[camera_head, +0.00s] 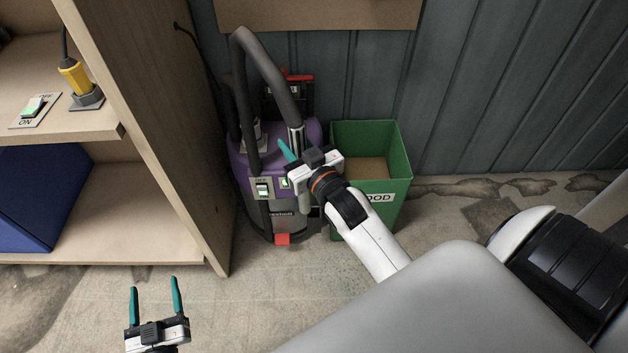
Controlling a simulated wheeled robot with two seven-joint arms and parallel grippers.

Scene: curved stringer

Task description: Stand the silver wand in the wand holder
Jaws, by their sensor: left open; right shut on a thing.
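The silver wand (296,136) is a short shiny tube at the end of the dark hose (265,60), which arches up from the purple vacuum (237,160). My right gripper (290,152) is shut on the wand beside the vacuum's right side. Its teal finger shows, and the gripper body hides the wand's lower part. I cannot clearly make out the wand holder; the vacuum's right side is partly hidden by my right gripper. My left gripper (155,288) is open and empty above the floor at the lower left.
A green bin (401,155) stands right of the vacuum, behind my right arm. A red and black object (298,77) is behind the hose. Floor in front is clear.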

